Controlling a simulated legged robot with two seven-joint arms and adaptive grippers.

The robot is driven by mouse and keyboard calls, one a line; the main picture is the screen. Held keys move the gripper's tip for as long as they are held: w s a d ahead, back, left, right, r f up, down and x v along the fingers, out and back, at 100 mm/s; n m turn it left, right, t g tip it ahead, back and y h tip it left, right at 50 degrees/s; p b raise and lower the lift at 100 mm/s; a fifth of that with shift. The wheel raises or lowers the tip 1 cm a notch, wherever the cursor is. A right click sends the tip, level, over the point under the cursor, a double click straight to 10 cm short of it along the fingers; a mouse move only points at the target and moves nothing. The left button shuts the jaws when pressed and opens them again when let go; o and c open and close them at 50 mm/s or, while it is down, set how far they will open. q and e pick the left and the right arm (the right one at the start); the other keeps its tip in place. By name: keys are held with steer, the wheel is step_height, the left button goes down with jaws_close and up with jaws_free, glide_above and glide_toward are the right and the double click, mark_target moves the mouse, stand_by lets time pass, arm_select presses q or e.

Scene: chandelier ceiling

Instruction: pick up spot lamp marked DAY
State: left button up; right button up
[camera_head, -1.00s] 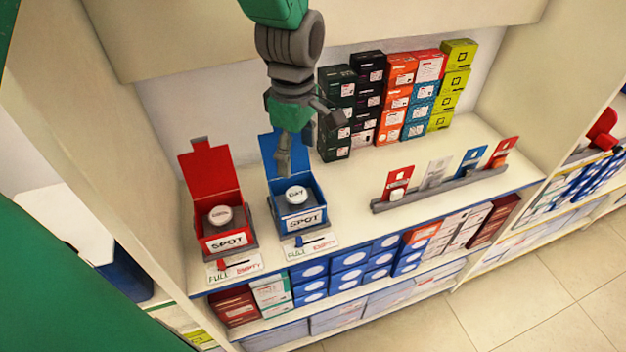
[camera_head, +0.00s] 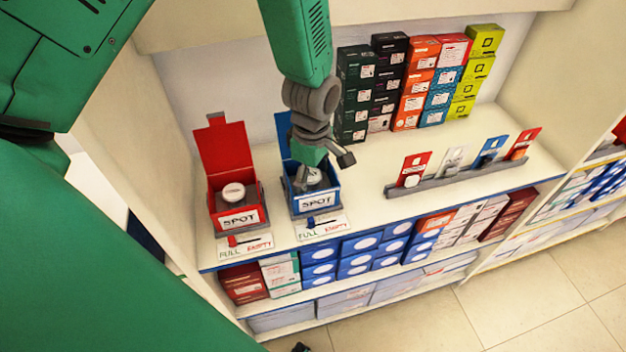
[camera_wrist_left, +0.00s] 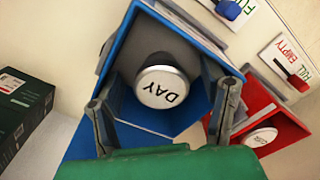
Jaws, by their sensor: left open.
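The spot lamp marked DAY (camera_wrist_left: 162,88) has a round white face with a silver rim and stands in the open blue SPOT box (camera_head: 296,206). In the head view the lamp (camera_head: 314,175) is partly hidden by my left gripper (camera_head: 322,170), which is over the box. In the left wrist view my left gripper (camera_wrist_left: 165,100) is open, with one finger on each side of the lamp's face. The lamp sits between the fingers, and no contact shows. My right gripper is not in view.
FULL/EMPTY slider cards lie in front. Stacked cartons (camera_head: 415,85) stand behind to the right. A grey card rack (camera_head: 460,178) stands on the right; shelf between is clear.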

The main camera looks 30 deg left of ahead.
arm_select(q)
steer(key=shift+f, duration=0.25)
steer(key=shift+a, duration=0.25)
steer(key=c, duration=1.4)
steer(key=shift+d+r, duration=0.1)
steer(key=shift+r, duration=0.05)
